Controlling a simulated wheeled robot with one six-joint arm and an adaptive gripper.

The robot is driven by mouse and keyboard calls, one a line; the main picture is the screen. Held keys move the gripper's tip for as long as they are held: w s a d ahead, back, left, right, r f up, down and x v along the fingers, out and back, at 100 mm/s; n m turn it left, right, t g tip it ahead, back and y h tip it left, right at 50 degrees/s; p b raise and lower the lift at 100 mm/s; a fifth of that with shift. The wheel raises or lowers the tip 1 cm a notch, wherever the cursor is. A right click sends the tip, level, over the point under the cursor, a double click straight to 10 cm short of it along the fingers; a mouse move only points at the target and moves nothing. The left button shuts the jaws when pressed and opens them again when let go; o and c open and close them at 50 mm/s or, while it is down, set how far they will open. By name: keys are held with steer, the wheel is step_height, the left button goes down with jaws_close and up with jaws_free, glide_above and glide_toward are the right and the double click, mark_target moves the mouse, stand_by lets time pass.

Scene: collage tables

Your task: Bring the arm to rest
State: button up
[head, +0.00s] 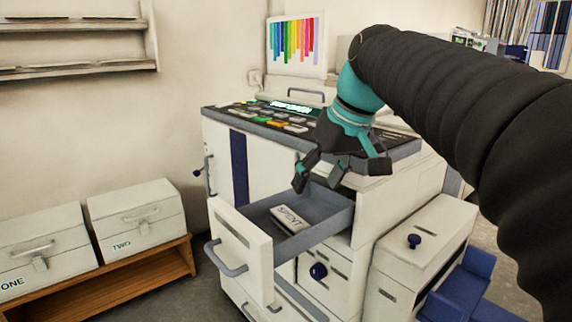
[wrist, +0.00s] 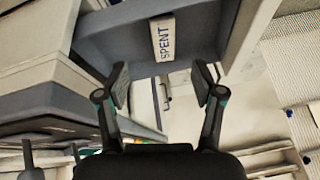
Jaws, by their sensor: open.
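My gripper (head: 335,178) hangs in front of the control panel of a white machine (head: 222,160), above and at the right side of an open drawer (head: 248,252). Its fingers are spread and nothing is between them. In the wrist view my gripper (wrist: 160,88) also shows its fingers apart. A white block marked SPENT (head: 290,218) lies inside the drawer, apart from the fingers. The block also shows in the wrist view (wrist: 162,38). My arm reaches in from the right in the head view.
White boxes marked ONE (head: 40,248) and TWO (head: 138,215) stand on a low wooden bench (head: 140,283) at left. The open drawer juts forward. Wall shelves (head: 75,70) hang upper left.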

steer(key=s+d+f+m+t+h, duration=0.1)
steer(key=s+d+f+m, duration=0.1)
steer(key=s+f, duration=0.7)
steer(key=shift+d+m+h, duration=0.3)
steer(key=shift+d, duration=0.2)
steer(key=s+d+f, duration=0.1)
steer(key=s+f, duration=0.1)
steer(key=f, duration=0.2)
steer(key=s+d+f+m+h, duration=0.1)
steer(key=s+f, duration=0.2)
steer(key=f, duration=0.1)
steer(key=s+d+f+m+t, duration=0.1)
steer(key=s+f, duration=0.2)
steer(key=f, duration=0.1)
steer(key=shift+s+h, duration=0.25)
steer(key=shift+h, duration=0.05)
step_height(320, 180, up, 24)
steer(key=n+g, duration=0.5)
steer(key=g, duration=0.1)
glide_above(290, 217)
step_height(290, 217, down, 13)
steer(key=b, duration=0.2)
steer(key=shift+f+b, duration=0.15)
steer(key=shift+b, duration=0.25)
steer(key=c, duration=1)
